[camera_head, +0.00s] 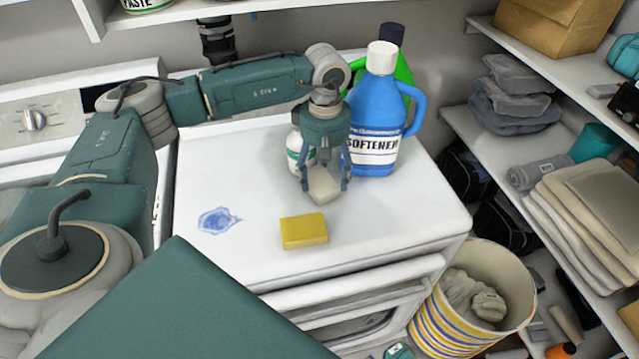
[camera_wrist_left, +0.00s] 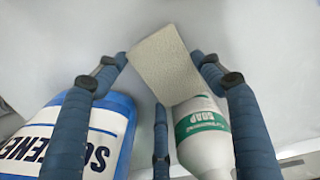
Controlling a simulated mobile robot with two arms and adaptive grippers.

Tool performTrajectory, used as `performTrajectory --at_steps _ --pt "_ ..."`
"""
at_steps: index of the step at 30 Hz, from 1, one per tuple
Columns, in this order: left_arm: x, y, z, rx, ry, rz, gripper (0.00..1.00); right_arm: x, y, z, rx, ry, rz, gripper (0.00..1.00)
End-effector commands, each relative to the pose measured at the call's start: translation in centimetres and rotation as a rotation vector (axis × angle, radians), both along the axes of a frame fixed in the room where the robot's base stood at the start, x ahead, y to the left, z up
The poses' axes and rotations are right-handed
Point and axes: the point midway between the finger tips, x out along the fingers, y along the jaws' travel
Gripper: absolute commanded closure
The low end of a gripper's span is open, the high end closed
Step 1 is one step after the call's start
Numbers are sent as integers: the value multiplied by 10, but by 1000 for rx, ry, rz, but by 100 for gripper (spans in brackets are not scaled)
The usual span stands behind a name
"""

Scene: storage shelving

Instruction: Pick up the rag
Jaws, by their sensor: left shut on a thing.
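A pale beige, block-like piece, which I take as the rag (camera_head: 323,190), is between the fingers of my left gripper (camera_head: 321,180). The gripper is shut on it and points down over the white appliance top (camera_head: 250,175). In the left wrist view the rag (camera_wrist_left: 164,66) shows a rough, pale face between the fingertips (camera_wrist_left: 160,62). I cannot tell whether it touches the surface. My right gripper is not in view.
A blue softener bottle (camera_head: 375,125) stands close right of the gripper. A white soap bottle (camera_head: 294,150) is partly hidden behind it. A yellow sponge (camera_head: 304,231) and a blue spill (camera_head: 217,220) lie in front. A striped basket (camera_head: 440,325) stands below right.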

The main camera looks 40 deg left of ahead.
Motion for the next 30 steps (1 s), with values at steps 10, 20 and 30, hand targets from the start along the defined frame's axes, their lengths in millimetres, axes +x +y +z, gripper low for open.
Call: performTrajectory --at_steps 10,20,30 --pt "-1 -1 1 1 0 0 55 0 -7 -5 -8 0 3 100" --pt "-1 -3 40 -1 -6 0 55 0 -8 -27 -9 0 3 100" --pt "-23 -27 67 1 -2 -7 55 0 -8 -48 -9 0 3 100"
